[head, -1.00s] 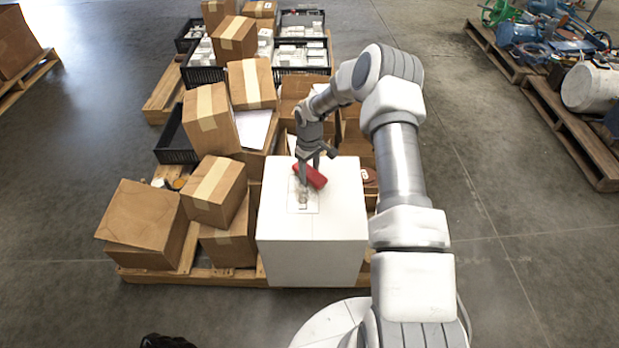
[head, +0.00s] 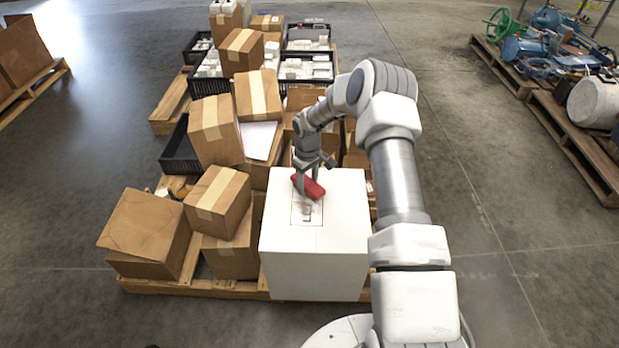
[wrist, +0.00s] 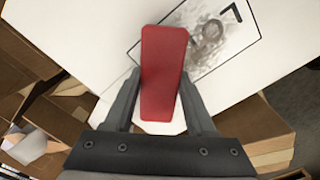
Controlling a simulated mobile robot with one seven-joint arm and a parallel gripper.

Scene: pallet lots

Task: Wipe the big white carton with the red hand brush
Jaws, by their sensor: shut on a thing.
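The big white carton (head: 315,262) stands at the front of the pallet in the head view; its top also fills much of the wrist view (wrist: 95,28). A printed outline with a grey smudge (wrist: 209,42) marks its top. My gripper (head: 308,188) is shut on the red hand brush (head: 309,187) over the carton's top, by the far part of the outline. In the wrist view the brush (wrist: 163,70) lies between my two fingers, beside the smudge. Its underside is hidden, so I cannot tell whether it touches the carton.
Brown cartons (head: 218,200) are stacked left of and behind the white carton on a wooden pallet (head: 200,288). Black crates (head: 305,70) with white boxes stand farther back. Another pallet (head: 575,140) holds machine parts at the right. The floor (head: 500,240) between is clear.

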